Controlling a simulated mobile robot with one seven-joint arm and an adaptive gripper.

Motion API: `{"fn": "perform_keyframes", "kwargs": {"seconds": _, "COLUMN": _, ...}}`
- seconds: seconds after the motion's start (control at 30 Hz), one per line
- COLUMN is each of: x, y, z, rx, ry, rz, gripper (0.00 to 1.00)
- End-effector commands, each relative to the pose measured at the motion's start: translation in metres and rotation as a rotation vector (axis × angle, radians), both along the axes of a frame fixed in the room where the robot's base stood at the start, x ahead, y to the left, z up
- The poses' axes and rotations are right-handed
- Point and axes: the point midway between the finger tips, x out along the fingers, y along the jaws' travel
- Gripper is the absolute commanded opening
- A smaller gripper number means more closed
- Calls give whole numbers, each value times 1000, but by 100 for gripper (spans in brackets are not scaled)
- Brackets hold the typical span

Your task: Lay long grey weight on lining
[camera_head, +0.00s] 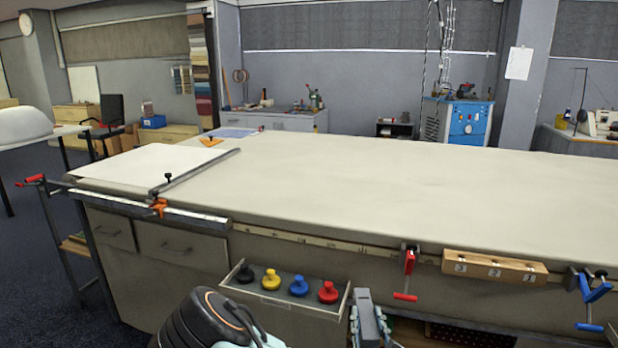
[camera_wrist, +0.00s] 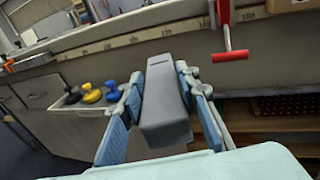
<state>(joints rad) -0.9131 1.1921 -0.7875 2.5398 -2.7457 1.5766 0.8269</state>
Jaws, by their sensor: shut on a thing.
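My gripper (camera_wrist: 160,84) is shut on a long grey weight (camera_wrist: 164,110), a smooth block between its two blue pads. In the head view, my gripper (camera_head: 369,325) and the grey weight (camera_head: 366,312) are at the bottom, in front of the table and below its top edge. A white sheet (camera_head: 140,162) lies flat at the table's left end; it may be the lining. A dark bar with upright knobs (camera_head: 200,171) lies along its right edge. A bluish sheet (camera_head: 232,133) lies at the far left corner.
The long cloth table (camera_head: 400,190) is bare in the middle and right. A tray (camera_head: 240,289) with colored knobbed pieces hangs at its front. A red clamp (camera_head: 409,270), a numbered wooden block (camera_head: 494,267) and a blue clamp (camera_head: 592,292) line the front edge.

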Motion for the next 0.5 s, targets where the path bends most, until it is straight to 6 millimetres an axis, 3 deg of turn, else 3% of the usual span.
{"fn": "perform_keyframes", "kwargs": {"seconds": 0.03, "x": 1, "y": 1, "z": 20, "rx": 3, "ry": -7, "rz": -12, "gripper": 0}}
{"fn": "perform_keyframes", "kwargs": {"seconds": 0.5, "x": -4, "y": -3, "z": 112, "rx": 5, "ry": -6, "rz": -177, "gripper": 0}}
